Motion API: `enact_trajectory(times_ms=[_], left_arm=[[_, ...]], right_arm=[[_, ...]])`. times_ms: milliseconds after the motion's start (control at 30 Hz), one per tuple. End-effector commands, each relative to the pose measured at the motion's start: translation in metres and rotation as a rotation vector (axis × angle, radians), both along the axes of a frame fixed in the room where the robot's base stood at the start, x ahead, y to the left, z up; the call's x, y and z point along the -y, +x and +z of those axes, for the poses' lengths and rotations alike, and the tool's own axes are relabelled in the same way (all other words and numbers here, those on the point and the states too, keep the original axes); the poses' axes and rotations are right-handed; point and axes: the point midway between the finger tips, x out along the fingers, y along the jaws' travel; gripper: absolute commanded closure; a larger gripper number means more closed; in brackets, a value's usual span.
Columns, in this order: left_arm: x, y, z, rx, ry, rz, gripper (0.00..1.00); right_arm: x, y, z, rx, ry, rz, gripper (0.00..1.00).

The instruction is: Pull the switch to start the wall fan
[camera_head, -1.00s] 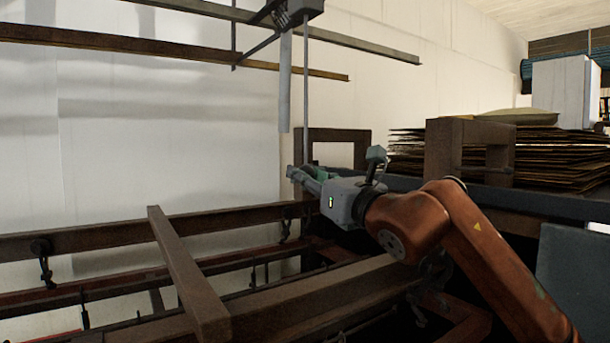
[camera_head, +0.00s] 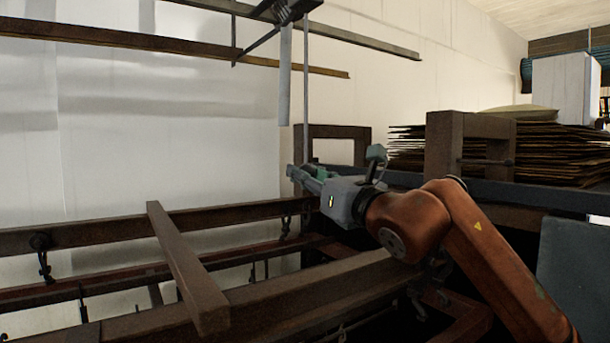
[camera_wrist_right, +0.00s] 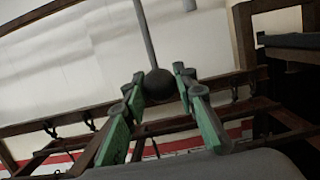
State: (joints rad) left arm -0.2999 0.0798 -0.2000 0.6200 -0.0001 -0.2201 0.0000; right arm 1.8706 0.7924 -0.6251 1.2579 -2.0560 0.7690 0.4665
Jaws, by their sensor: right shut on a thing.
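The pull switch shows in the head view as a thin grey cord (camera_head: 306,95) hanging from a dark fixture (camera_head: 290,9) at the top edge. In the right wrist view the cord (camera_wrist_right: 145,30) ends in a dark ball (camera_wrist_right: 160,83) between the fingertips. My right gripper (camera_head: 298,173) is at the cord's lower end, and it also shows in the right wrist view (camera_wrist_right: 158,88), its green fingers closed on the ball from both sides. A pale strip (camera_head: 284,80) hangs beside the cord. Whether the fixture is the fan, I cannot tell. My left gripper is not in view.
Brown rack rails (camera_head: 110,230) run across the lower left, with a short crossbeam (camera_head: 185,265) over them. Stacked flat sheets (camera_head: 400,150) lie on the right behind my right arm. A wooden frame (camera_head: 350,135) stands just behind the gripper. Open space lies left of the cord.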

Motion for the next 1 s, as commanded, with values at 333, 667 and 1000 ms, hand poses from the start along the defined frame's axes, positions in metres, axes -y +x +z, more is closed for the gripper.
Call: enact_trajectory(times_ms=[333,667,1000], left_arm=[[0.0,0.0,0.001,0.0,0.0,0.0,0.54],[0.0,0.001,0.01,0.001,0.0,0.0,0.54],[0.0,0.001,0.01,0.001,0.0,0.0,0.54]], right_arm=[[-0.001,0.0,0.002,-0.002,-0.001,0.001,0.95],[-0.001,0.0,0.017,-0.002,-0.001,0.001,0.95],[-0.001,0.0,0.018,-0.001,0.0,0.001,0.68]])
